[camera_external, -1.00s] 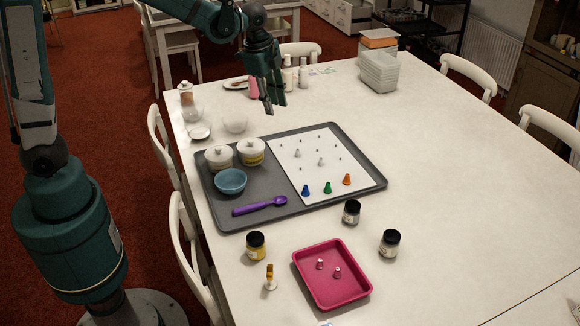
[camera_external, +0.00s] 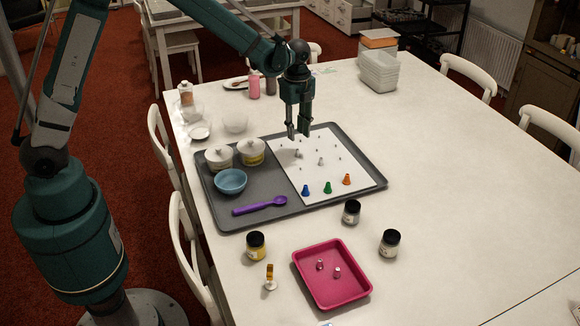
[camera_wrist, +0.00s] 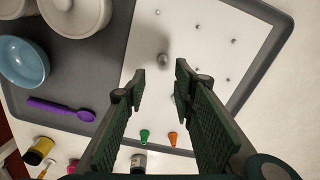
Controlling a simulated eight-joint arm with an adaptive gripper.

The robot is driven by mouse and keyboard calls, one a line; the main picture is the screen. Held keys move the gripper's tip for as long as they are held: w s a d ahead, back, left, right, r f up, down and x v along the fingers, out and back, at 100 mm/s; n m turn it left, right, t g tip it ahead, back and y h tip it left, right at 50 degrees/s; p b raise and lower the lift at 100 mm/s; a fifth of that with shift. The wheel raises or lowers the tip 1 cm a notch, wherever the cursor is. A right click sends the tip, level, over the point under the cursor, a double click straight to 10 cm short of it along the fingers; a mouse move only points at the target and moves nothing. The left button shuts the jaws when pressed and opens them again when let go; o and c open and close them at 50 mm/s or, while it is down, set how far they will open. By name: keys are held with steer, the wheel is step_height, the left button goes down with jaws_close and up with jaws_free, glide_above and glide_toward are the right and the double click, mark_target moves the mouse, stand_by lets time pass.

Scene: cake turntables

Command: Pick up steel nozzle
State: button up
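A grey steel nozzle (camera_external: 297,153) stands on the white sheet (camera_external: 343,183), just below my gripper in the external view. In the wrist view this nozzle (camera_wrist: 163,60) is near the gap between the fingertips. A second grey nozzle (camera_external: 320,161) stands a little to its right. In the wrist view the second one is partly hidden by a finger. My gripper (camera_external: 298,136) is over the sheet, pointing down. The wrist view shows my gripper (camera_wrist: 160,72) open, with nothing between its fingers.
Blue, green and orange cones (camera_external: 327,187) line the sheet's near edge, with several tiny tips farther back. The grey tray (camera_external: 283,212) also holds two lidded pots, a blue bowl (camera_external: 230,181) and a purple scoop (camera_external: 260,205). A pink tray (camera_external: 332,294) holds two small nozzles. Jars stand nearby.

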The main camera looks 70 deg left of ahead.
mark_target(298, 150)
steer(key=shift+w+f, duration=0.2)
steer(key=shift+f, duration=0.25)
steer(key=shift+f, duration=0.15)
steer(key=shift+f, duration=1.15)
steer(key=shift+f+b, duration=0.9)
steer(key=shift+f, duration=1.75)
steer(key=c, duration=0.7)
steer(key=shift+o, duration=0.2)
